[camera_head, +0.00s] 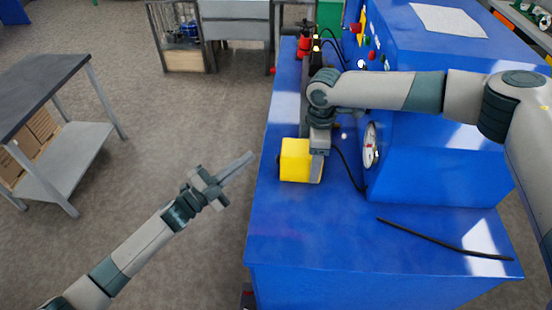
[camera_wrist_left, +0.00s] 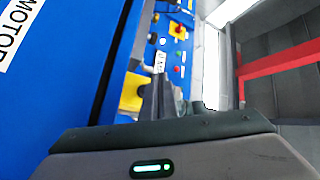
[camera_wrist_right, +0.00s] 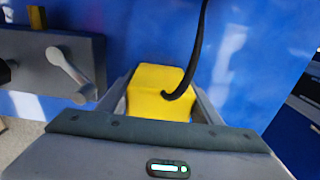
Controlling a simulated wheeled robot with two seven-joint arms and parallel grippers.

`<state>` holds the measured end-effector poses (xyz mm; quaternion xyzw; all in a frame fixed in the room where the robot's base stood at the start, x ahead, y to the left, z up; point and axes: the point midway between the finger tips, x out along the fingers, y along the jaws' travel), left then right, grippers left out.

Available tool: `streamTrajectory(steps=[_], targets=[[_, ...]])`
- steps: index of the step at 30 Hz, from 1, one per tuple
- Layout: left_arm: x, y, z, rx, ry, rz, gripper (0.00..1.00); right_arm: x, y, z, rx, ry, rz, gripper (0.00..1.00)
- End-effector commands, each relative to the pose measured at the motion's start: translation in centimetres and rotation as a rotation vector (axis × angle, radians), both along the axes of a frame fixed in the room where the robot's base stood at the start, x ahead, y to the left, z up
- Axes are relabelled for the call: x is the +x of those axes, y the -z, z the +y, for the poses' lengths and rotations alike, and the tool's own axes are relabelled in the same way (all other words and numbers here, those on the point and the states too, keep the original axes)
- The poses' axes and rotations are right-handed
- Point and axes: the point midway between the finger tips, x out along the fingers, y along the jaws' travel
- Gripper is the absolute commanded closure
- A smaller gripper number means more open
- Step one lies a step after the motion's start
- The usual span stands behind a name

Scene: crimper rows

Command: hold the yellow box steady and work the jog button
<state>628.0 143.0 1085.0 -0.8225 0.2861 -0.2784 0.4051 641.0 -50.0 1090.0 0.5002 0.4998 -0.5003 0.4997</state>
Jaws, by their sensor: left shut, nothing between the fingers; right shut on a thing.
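The yellow box (camera_head: 296,160) is at the left edge of the blue bench, with a black cable running from it. My right gripper (camera_head: 317,166) is shut on it from above. In the right wrist view the yellow box (camera_wrist_right: 155,88) sits between the two fingers, with the cable in front of it. A small dark bit shows at the box's left edge; I cannot tell whether it is the jog button. My left gripper (camera_head: 249,157) is shut and empty, left of the box and apart from it. A yellow shape (camera_wrist_left: 131,93) shows beside its fingers in the left wrist view.
The blue bench (camera_head: 320,230) carries a tall blue machine (camera_head: 440,150) with a round dial (camera_head: 370,146). A loose black cable (camera_head: 440,240) lies on the right front of the bench. A grey lever (camera_wrist_right: 70,68) is near the right gripper. Open floor lies left of the bench.

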Motion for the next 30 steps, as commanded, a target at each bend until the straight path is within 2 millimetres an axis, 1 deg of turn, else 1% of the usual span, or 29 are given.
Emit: streamTrajectory(steps=[1, 6, 12, 17, 30], targets=[[0.0, -0.1, -0.7, -0.003, 0.002, -0.002, 1.0, 0.0, 0.0, 0.0, 0.0, 0.0, 0.0, 0.68], [0.0, -0.1, -2.5, -0.001, 0.001, -0.002, 1.0, 0.0, 0.0, 0.0, 0.0, 0.0, 0.0, 0.68], [0.0, -0.1, -3.7, 0.0, 0.001, -0.001, 1.0, 0.0, 0.0, 0.0, 0.0, 0.0, 0.0, 0.68], [0.0, -0.1, -4.1, 0.0, 0.0, 0.0, 1.0, 0.0, 0.0, 0.0, 0.0, 0.0, 0.0, 0.68], [0.0, 0.0, -4.1, 0.0, 0.001, -0.001, 1.0, 0.0, 0.0, 0.0, 0.0, 0.0, 0.0, 0.68]])
